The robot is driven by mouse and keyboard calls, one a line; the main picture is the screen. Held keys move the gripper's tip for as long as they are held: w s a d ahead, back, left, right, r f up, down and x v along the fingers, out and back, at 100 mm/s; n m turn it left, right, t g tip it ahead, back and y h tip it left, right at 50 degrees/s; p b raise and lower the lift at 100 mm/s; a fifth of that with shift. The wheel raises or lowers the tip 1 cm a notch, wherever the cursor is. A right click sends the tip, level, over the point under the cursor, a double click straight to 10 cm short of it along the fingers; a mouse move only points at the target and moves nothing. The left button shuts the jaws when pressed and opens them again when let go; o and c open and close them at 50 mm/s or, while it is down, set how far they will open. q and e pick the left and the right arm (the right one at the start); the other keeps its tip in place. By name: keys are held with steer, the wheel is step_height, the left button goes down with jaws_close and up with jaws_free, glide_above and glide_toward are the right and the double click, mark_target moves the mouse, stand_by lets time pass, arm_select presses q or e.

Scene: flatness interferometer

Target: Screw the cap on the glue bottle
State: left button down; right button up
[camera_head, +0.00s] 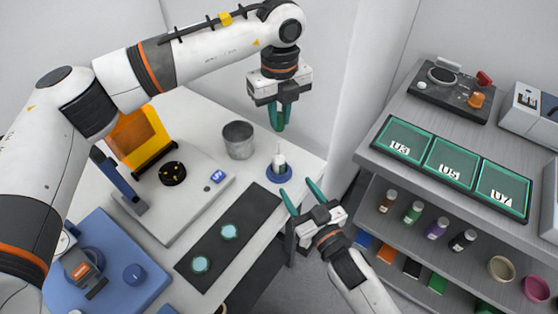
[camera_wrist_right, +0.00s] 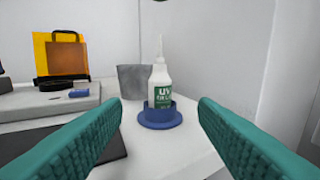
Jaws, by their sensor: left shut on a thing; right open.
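The glue bottle (camera_head: 279,160) stands upright in a blue round holder (camera_head: 279,176) near the table's right edge. In the right wrist view the white bottle (camera_wrist_right: 160,87) has a green label and a thin bare nozzle pointing up. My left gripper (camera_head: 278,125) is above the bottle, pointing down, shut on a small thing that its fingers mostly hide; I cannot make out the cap. A dark bit shows at the top edge of the right wrist view, above the nozzle. My right gripper (camera_head: 299,189) is open and empty, in front of the bottle, its fingers pointing toward it.
A grey metal cup (camera_head: 238,139) stands just left of the bottle. A dark mat (camera_head: 215,258) with two pale discs lies in front. A grey instrument plate (camera_head: 190,212) is further left. A shelf unit (camera_head: 420,177) with small bottles stands right, across a gap.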

mark_target(282, 166)
steer(key=x, duration=1)
steer(key=shift+w+a, duration=0.1)
steer(key=shift+w, duration=0.1)
jaws_close()
